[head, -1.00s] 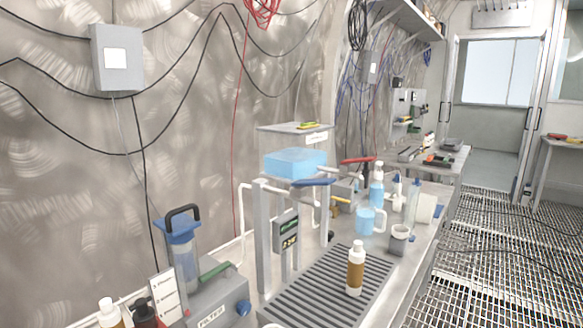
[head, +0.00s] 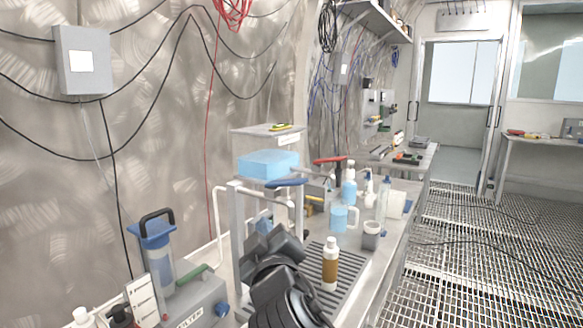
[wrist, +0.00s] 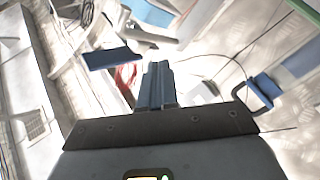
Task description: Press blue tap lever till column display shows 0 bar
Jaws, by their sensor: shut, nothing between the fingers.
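The blue tap lever (head: 287,183) sits at the top of the pale column (head: 237,235), beside the clear tank with blue liquid (head: 268,163). It sticks out roughly level. In the wrist view the blue lever (wrist: 112,58) lies to the upper left of my fingertips, apart from them. My gripper (wrist: 157,75) is shut and empty. In the head view my dark arm stands in front of the column, below the lever, and hides the column display, so its reading cannot be seen.
A red lever (head: 330,160) stands behind the blue one. A brown bottle (head: 330,265) stands on the drain grille close right of my arm. A blue-handled filter cylinder (head: 157,250) is at left.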

